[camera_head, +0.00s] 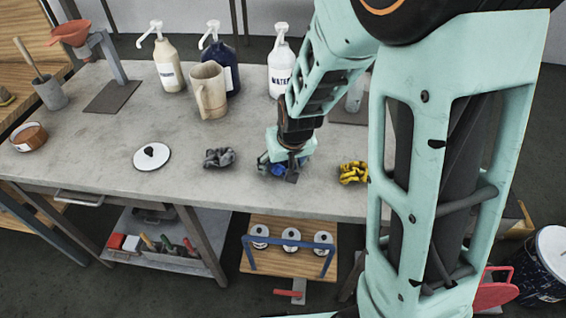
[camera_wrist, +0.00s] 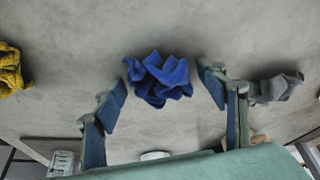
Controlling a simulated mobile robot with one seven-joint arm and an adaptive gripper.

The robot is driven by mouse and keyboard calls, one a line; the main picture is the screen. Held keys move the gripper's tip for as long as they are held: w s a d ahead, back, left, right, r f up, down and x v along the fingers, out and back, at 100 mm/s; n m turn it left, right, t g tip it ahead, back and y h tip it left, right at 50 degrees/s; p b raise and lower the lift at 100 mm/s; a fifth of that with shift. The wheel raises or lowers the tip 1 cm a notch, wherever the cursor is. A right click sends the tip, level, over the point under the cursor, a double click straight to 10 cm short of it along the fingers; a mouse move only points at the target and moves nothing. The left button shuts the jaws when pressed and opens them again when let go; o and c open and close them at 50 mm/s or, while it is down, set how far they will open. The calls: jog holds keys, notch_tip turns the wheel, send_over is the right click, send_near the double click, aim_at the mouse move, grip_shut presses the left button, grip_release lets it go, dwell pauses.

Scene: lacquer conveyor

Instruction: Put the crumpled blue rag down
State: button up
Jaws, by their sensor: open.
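The crumpled blue rag (camera_wrist: 158,79) lies on the grey bench top. In the wrist view it sits between and just beyond the two fingertips of my gripper (camera_wrist: 165,85), with bare gaps on both sides. My gripper is open, and neither finger visibly touches the rag. In the head view my gripper (camera_head: 285,172) is low over the bench near its front edge. The blue rag (camera_head: 279,169) shows there only in part, behind and between the fingers.
A grey rag (camera_head: 219,158) lies to the left and a yellow rag (camera_head: 353,172) to the right on the bench (camera_head: 110,125). A white lid (camera_head: 152,156) lies further left. A beige jug (camera_head: 208,90) and pump bottles, including the white one (camera_head: 281,65), stand behind.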

jog(key=shift+r, duration=0.15)
jog(key=shift+r+p, duration=0.3)
jog(key=shift+p, duration=0.1)
jog(key=a+p+v, duration=0.1)
jog(key=p+v, duration=0.7)
jog(key=v, duration=0.3)
jog(key=shift+d+r, duration=0.3)
jog(key=shift+d, duration=0.2)
jog(key=shift+s, duration=0.15)
